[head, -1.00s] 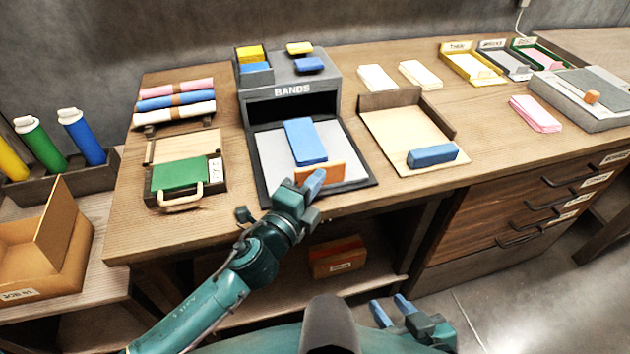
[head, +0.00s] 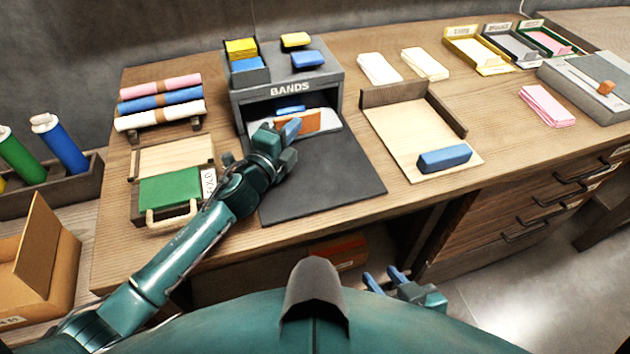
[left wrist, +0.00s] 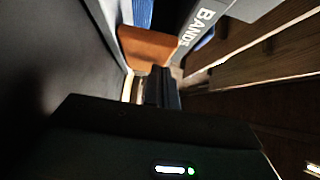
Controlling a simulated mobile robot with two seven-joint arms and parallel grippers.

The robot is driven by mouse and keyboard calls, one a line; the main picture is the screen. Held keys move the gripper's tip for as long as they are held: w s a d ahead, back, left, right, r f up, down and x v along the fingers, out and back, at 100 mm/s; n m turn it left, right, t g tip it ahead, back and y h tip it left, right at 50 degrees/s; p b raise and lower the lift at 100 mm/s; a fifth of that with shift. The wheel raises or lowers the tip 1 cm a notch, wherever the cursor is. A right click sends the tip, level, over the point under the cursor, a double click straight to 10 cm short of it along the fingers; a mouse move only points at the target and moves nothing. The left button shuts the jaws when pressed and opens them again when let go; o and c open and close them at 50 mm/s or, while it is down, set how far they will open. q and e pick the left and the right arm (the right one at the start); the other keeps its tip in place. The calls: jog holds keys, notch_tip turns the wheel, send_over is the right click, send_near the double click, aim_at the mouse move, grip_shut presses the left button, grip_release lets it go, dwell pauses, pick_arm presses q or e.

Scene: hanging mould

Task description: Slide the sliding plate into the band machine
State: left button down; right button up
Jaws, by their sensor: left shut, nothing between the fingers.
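The band machine (head: 290,89) is a dark grey box marked BANDS with a dark flat bed (head: 320,185) in front. The light grey sliding plate (head: 334,130) is mostly inside its opening, with only its front part showing. An orange block (head: 322,121) stands at the plate's front edge and a blue stack (head: 291,109) lies behind it, partly hidden. My left gripper (head: 291,129) is shut and empty, with its tips at the orange block. In the left wrist view the orange block (left wrist: 147,45) is just beyond the fingers; contact is unclear. My right gripper (head: 382,275) is open, low before the bench.
Left of the machine are a rack of coloured rolls (head: 160,102) and a green board with a wooden handle (head: 170,190). Right of it is a wooden tray (head: 418,128) with a blue block (head: 445,158). The machine's front bed is bare.

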pick_arm(q)
jog(key=shift+w+a+r, duration=0.1)
jog(key=shift+w+a, duration=0.1)
jog(key=shift+w, duration=0.3)
jog(key=shift+w+a+r, duration=0.1)
